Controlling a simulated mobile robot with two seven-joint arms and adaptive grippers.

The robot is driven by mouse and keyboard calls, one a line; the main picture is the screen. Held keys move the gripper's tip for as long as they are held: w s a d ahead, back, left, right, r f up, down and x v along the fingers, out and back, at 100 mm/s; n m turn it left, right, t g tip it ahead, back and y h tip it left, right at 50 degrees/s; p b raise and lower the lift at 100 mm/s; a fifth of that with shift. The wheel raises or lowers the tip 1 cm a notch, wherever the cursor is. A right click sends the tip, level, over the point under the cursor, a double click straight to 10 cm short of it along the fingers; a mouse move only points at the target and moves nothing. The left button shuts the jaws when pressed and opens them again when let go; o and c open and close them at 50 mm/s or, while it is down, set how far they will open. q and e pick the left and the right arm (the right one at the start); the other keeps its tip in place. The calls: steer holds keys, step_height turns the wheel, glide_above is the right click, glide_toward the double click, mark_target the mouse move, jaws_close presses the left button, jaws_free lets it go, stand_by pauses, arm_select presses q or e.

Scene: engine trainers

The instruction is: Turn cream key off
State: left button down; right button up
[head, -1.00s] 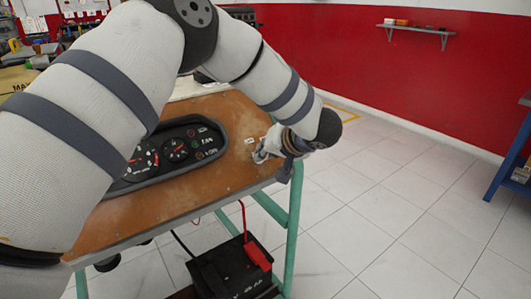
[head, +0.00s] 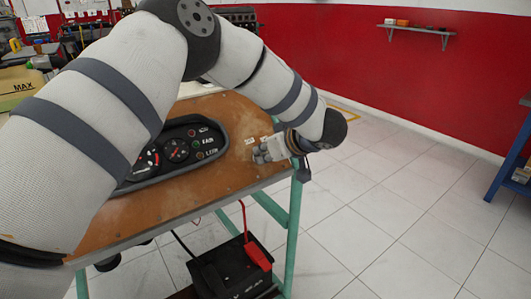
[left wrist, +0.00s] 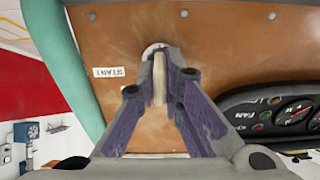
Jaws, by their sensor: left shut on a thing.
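The cream key (left wrist: 159,82) stands out from a round pale lock in the brown wooden panel (left wrist: 215,45), upright in the left wrist view. My left gripper (left wrist: 160,62) is shut on it, with a finger on each side. In the head view, my left gripper (head: 262,155) is at the right end of the panel, beside the instrument cluster, and the key is hidden behind the fingers. A small white label (left wrist: 109,72) is on the panel beside the lock. My right gripper is not in view.
The black instrument cluster (head: 178,150) with gauges is left of my gripper. A green frame (head: 294,215) carries the panel, and a black battery (head: 232,270) with a red clamp sits below. A blue bench (head: 510,155) stands far right. The tiled floor between is clear.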

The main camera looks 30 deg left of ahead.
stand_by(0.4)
arm_select(q)
steer(key=c, duration=1.7)
jaws_free()
steer(key=v, duration=1.2)
steer(key=shift+w, duration=0.1)
